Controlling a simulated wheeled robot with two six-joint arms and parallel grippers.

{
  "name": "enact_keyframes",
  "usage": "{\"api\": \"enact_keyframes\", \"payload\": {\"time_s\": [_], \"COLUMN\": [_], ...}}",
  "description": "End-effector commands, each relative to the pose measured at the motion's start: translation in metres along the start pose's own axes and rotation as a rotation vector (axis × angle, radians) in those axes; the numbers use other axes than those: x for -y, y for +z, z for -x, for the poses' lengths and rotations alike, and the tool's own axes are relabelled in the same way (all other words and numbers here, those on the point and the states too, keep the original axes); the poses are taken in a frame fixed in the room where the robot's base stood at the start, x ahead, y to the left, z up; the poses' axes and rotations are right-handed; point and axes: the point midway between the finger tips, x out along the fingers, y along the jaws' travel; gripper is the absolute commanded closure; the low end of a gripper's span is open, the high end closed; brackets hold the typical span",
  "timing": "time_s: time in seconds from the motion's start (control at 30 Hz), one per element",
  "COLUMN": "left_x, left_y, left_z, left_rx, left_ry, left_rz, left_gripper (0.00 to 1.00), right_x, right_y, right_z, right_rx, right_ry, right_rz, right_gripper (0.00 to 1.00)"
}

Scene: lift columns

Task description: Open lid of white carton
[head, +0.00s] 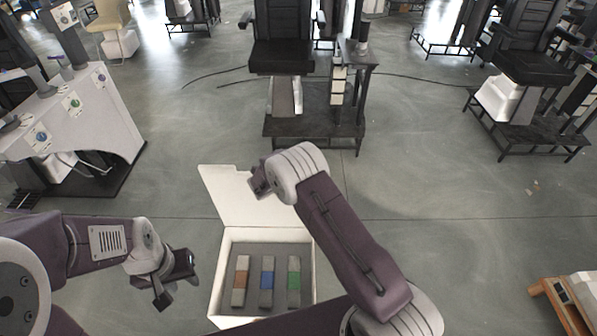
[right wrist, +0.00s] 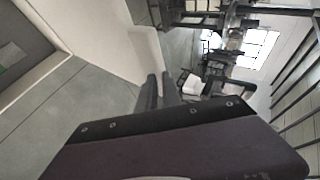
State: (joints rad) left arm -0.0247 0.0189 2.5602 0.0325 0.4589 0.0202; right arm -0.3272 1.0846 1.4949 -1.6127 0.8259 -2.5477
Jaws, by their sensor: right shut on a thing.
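The white carton (head: 222,290) stands below me in the head view, and its lid (head: 225,200) is swung up and back from the far edge. Inside, a grey insert holds three blocks with brown (head: 240,282), blue (head: 267,280) and green (head: 293,281) bands. My right gripper (head: 258,184) is shut on the lid; the arm hides the lid's right part. In the right wrist view my right fingers (right wrist: 158,90) meet the white lid panel (right wrist: 146,50), with the carton's wall (right wrist: 50,77) at left. My left gripper (head: 175,281) is open and empty, left of the carton.
A wooden stand (head: 562,300) is at the lower right. A white console (head: 75,115) stands at the left, and a black chair on a frame (head: 282,40) stands beyond the carton. The grey floor (head: 470,210) right of my right arm is clear.

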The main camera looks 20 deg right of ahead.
Motion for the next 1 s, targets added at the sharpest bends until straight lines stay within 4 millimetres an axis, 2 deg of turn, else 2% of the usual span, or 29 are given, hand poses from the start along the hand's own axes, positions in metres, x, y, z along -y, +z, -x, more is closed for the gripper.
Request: {"api": "enact_keyframes", "payload": {"time_s": [0.03, 0.17, 0.2, 0.3, 0.57, 0.67, 1.0], "left_x": [0.0, 0.0, 0.0, 0.0, 0.0, 0.0, 0.0], "left_y": [0.0, 0.0, 0.0, 0.0, 0.0, 0.0, 0.001], "left_z": [-0.001, -0.001, -0.001, -0.001, -0.001, -0.001, -0.005], "left_rx": [0.0, 0.0, 0.0, 0.0, 0.0, 0.0, 0.0], "left_ry": [0.0, 0.0, 0.0, 0.0, 0.0, 0.0, 0.0], "left_rz": [0.0, 0.0, 0.0, 0.0, 0.0, 0.0, 0.0], "left_gripper": [0.64, 0.64, 0.64, 0.64, 0.64, 0.64, 0.64], "right_x": [-0.007, -0.008, -0.009, -0.008, -0.005, -0.004, -0.004], "right_y": [0.0, 0.0, 0.0, 0.0, 0.0, 0.001, 0.001], "right_z": [-0.002, -0.002, -0.002, -0.002, -0.001, 0.006, 0.074], "right_rx": [0.0, 0.0, 0.0, 0.0, 0.0, 0.001, 0.002], "right_ry": [0.012, 0.015, 0.015, 0.014, 0.009, 0.007, 0.01], "right_rz": [0.006, 0.007, 0.007, 0.007, 0.004, 0.004, 0.006], "right_gripper": [1.0, 1.0, 0.86, 0.62, 0.62, 0.62, 0.62]}}
